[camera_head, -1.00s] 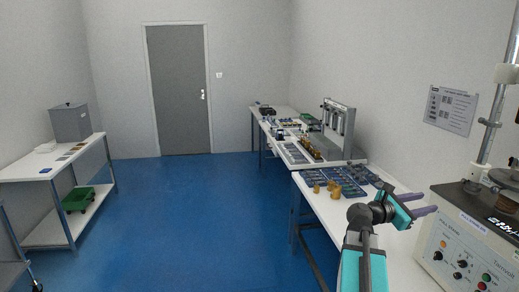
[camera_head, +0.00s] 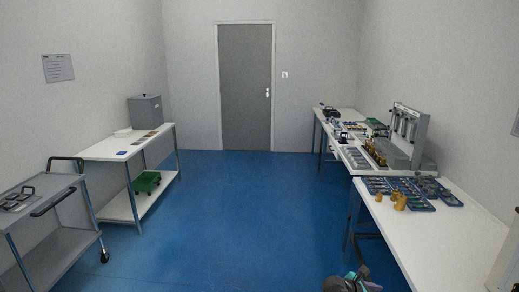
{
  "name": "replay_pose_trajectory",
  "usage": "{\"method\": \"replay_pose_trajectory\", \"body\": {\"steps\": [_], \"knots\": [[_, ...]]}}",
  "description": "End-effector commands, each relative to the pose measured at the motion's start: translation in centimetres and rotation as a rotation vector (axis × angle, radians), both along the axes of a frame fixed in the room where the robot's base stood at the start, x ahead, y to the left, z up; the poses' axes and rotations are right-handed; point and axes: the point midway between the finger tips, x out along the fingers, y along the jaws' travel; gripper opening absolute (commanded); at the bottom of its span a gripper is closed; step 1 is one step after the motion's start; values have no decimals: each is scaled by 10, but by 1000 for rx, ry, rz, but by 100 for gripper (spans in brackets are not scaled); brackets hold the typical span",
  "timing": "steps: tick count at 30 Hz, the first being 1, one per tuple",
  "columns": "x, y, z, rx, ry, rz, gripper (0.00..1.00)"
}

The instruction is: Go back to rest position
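Only a small teal and dark piece of my arm shows at the bottom edge, right of centre. My gripper's fingers are not in view, so their state is hidden. The piece of arm shows in front of the blue floor (camera_head: 230,225), left of the near white table (camera_head: 425,245) on the right.
Blue trays (camera_head: 380,186) and brass-coloured parts (camera_head: 400,202) lie on the right table, with a grey fixture (camera_head: 408,128) beyond. On the left stand a grey cart (camera_head: 60,240) and a white shelf table (camera_head: 103,150). The floor between is clear to the grey door (camera_head: 245,90).

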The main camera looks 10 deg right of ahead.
Motion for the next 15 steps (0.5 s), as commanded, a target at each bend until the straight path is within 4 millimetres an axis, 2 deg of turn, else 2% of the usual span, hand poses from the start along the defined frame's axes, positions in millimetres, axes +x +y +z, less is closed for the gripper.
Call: {"method": "replay_pose_trajectory", "body": {"steps": [1, 8, 15], "knots": [[-2, 16, -20, 31, 3, -1, 38], [-21, 82, -101, 181, -5, -46, 38], [-60, 151, -178, 332, -11, -152, 38]]}}
